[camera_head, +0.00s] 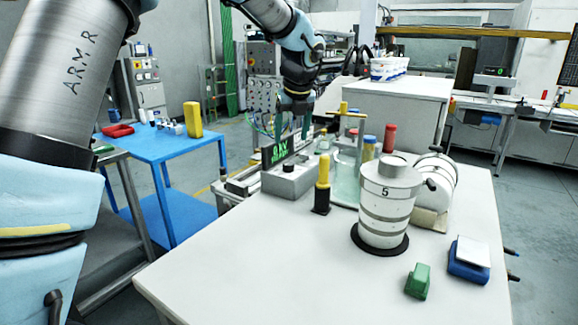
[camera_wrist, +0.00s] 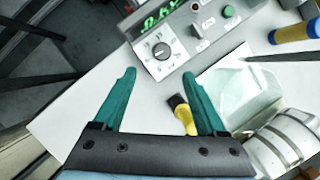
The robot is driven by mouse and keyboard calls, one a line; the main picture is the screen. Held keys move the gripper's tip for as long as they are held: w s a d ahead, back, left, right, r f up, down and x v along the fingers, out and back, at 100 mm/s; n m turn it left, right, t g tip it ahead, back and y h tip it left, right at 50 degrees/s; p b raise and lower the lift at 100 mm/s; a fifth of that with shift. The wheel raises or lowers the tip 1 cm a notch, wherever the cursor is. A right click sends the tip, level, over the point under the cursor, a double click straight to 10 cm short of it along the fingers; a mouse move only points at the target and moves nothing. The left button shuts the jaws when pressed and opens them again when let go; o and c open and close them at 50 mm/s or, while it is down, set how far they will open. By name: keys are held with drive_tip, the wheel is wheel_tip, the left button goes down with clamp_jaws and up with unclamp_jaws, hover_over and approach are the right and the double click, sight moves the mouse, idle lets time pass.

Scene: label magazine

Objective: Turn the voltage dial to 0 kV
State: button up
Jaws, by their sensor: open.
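The voltage dial (camera_wrist: 161,50) is a round knob in a ring of tick marks on the grey control box (camera_wrist: 187,36). Its pointer setting is too small to read. A green lit display (camera_wrist: 157,13) stands behind it; its digits are unclear. In the head view the box (camera_head: 285,188) and display (camera_head: 277,152) are at the table's far left. My gripper (camera_wrist: 159,76) is open and empty, its teal fingers spread. In the wrist view its fingertips lie just below the dial, one to each side. They appear apart from the dial.
A yellow-topped black-based tool (camera_head: 322,185) stands right of the box, beside a glass plate assembly (camera_head: 347,160). A ringed white cylinder marked 5 (camera_head: 386,212), a green block (camera_head: 418,281) and a blue scale-like device (camera_head: 468,262) are nearer. The front-left tabletop is clear.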

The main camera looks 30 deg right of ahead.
sight(288, 164)
drive_tip(key=p+x, duration=0.1)
drive_tip(key=x, duration=0.4)
drive_tip(key=p+x, duration=0.1)
drive_tip(key=x, duration=0.4)
drive_tip(key=shift+w+d+f, duration=0.15)
drive_tip(key=shift+d+f, duration=0.1)
drive_tip(key=shift+c, duration=0.3)
clamp_jaws()
